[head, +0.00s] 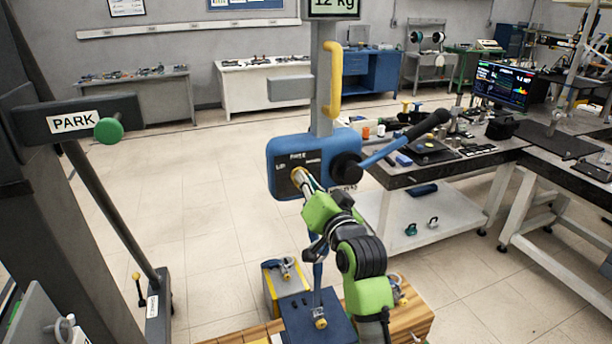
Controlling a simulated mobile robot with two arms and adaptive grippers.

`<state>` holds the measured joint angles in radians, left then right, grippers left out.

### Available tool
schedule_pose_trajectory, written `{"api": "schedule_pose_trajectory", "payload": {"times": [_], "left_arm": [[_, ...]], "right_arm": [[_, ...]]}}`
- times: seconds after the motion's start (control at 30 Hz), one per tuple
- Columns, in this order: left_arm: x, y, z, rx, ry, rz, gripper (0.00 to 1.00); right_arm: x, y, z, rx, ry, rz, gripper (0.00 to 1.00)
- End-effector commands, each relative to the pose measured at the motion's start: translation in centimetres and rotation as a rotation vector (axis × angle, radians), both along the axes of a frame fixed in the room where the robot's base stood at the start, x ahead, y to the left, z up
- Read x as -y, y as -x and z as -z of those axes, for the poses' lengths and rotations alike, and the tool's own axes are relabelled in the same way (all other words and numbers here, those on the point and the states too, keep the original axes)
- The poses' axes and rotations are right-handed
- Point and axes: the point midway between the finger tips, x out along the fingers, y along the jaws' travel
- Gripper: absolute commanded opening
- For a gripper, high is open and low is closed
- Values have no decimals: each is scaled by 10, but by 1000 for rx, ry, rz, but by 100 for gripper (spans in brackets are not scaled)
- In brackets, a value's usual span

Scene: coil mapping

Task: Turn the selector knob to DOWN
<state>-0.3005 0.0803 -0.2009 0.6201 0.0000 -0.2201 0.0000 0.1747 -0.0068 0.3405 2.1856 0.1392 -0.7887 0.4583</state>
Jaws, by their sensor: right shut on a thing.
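The blue control box (277,150) hangs on a grey column in the middle of the head view. The selector knob (296,174), brass-yellow, sits on this panel and is largely hidden by my gripper. My right gripper (301,178), on the green arm from the lower right, is shut on the knob. I cannot tell which way the knob points. My left gripper is not in view.
A lever with a black grip (428,124) sticks out right of the box. A yellow handle (332,82) stands above it. A PARK sign with a green knob (109,131) is at the left. Below are a blue plate (318,328) and a wooden block (408,322).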

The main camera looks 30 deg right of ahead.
Motion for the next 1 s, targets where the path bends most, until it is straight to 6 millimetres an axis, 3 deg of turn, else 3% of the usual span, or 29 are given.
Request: {"api": "schedule_pose_trajectory", "payload": {"times": [0.73, 0.8, 0.83, 1.0], "left_arm": [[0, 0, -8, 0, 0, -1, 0], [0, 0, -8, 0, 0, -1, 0], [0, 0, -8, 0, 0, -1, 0], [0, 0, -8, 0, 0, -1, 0]], "right_arm": [[0, 0, 1, 21, -93, -1, 0], [0, 0, 1, 21, -93, -1, 22], [0, 0, 1, 21, -93, -1, 26], [0, 0, 1, 21, -91, -1, 26]]}}
